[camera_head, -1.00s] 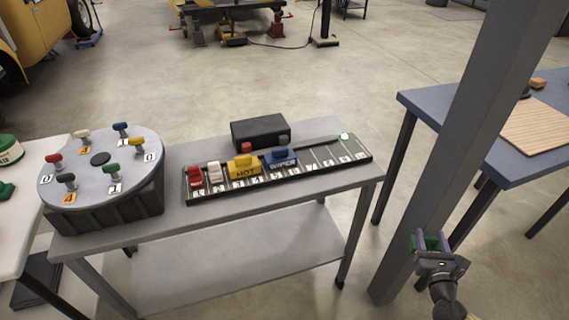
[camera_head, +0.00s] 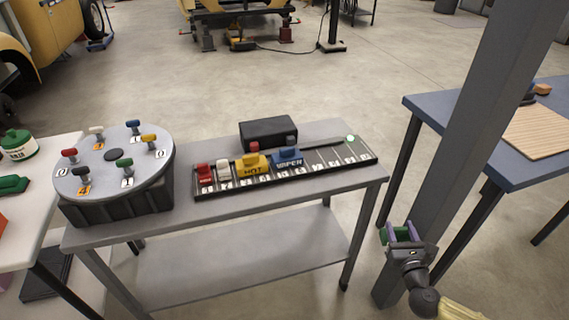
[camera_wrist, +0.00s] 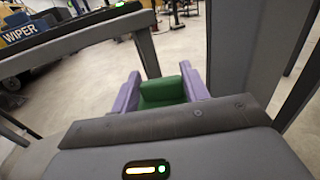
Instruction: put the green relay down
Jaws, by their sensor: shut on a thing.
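The green relay (camera_wrist: 163,91) is held between the purple fingers of my gripper (camera_wrist: 165,92) in the wrist view. In the head view my gripper (camera_head: 402,233) is at the lower right, in front of the grey post and right of the grey table, and the green relay (camera_head: 385,235) shows at its left finger. The numbered rail (camera_head: 326,158) lies on the grey table (camera_head: 340,181). Its left part carries red, white, yellow HOT (camera_head: 254,166) and blue WIPER (camera_head: 288,157) blocks. Its right slots look empty, and a green light (camera_head: 350,139) glows at its far right end.
A round turntable (camera_head: 90,163) with several coloured knobs stands at the table's left. A black box (camera_head: 268,133) sits behind the rail. A thick grey post (camera_head: 471,130) rises beside my gripper. A blue table (camera_head: 508,172) with a wooden board (camera_head: 540,134) is at right.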

